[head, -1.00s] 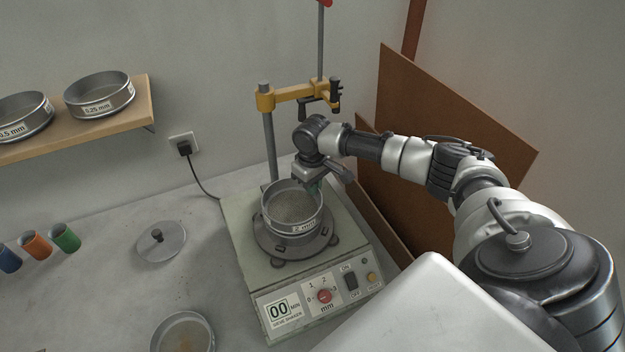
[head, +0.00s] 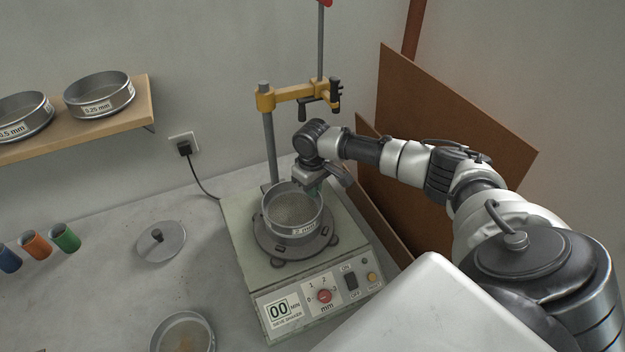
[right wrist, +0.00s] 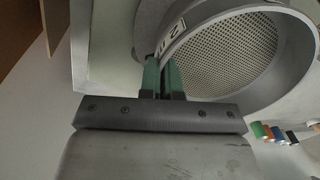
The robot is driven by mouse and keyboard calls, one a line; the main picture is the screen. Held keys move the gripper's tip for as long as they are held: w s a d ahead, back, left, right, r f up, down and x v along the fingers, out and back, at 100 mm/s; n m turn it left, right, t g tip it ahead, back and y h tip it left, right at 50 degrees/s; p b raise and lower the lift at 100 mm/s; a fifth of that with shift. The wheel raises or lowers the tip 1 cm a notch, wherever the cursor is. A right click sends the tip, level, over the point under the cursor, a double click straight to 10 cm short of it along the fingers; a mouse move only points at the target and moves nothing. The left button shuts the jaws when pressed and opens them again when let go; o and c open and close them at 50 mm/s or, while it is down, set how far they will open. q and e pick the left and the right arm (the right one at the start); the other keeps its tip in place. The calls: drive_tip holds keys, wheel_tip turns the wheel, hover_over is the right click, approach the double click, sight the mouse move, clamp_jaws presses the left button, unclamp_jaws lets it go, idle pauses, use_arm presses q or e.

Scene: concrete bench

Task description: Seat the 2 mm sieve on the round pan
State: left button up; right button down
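The 2 mm sieve (head: 304,230), a metal ring with a mesh floor and a white label, is over the sieve shaker's dark round base (head: 268,243) in the head view. It looks close to level; whether it touches the base is unclear. My right gripper (head: 314,190) is at its back right rim. In the right wrist view the green fingertips (right wrist: 162,75) are close together on the wall of the sieve (right wrist: 235,55). A shallow round metal dish (head: 183,335) with brownish residue stands at the front edge of view; I cannot tell whether it is the round pan. My left gripper is out of view.
The shaker (head: 307,305) has a post with a yellow clamp arm (head: 297,95) above the sieve. Brown boards (head: 440,130) lean at the right. A lid (head: 160,242) and coloured cups (head: 65,237) are on the bench at left. A shelf (head: 120,122) holds two sieves.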

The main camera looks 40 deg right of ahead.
drive_tip(key=c, duration=1.3)
unclamp_jaws()
drive_tip(key=shift+o, duration=0.2)
wheel_tip(320, 180, up, 11)
drive_tip(key=b, duration=0.2)
drive_tip(key=shift+f+b, duration=0.15)
drive_tip(key=shift+b, duration=0.2)
